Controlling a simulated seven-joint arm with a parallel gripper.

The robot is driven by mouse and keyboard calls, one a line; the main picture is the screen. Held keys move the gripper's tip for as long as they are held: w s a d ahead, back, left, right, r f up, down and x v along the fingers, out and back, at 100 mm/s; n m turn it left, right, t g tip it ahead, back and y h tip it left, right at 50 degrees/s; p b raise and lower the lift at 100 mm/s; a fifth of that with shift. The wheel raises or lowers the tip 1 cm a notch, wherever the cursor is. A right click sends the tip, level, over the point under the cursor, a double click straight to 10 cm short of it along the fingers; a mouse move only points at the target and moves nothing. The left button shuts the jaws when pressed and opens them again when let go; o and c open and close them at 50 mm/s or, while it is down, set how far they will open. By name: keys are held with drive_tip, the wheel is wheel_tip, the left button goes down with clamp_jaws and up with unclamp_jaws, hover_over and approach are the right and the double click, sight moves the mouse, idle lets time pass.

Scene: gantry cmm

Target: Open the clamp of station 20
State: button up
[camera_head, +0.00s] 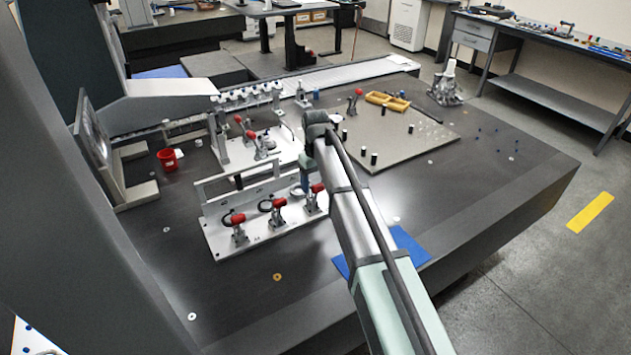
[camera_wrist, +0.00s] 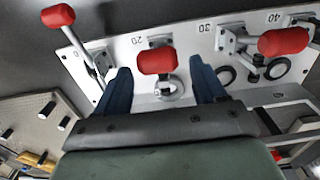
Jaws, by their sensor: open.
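In the wrist view, the clamp of station 20 (camera_wrist: 157,61) shows its red handle grip near the printed "20". My gripper (camera_wrist: 160,78) is open, with one dark blue finger on each side of this grip. Gaps show between the grip and both fingers, and nothing is held. A round metal part lies just below the grip in the picture. In the head view, my gripper (camera_head: 305,178) is low over the white clamp plate (camera_head: 226,246), close to the rightmost visible red handle (camera_head: 318,188). My arm hides part of the plate's right end there.
In the wrist view, another red-handled clamp (camera_wrist: 58,16) is to the left and one (camera_wrist: 283,41) to the right. The plate has a raised white rail (camera_head: 237,170). The dark table in front of the plate is mostly clear.

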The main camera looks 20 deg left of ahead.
wheel_tip(320, 180, up, 14)
drive_tip(key=shift+f, duration=0.2)
idle(0.4)
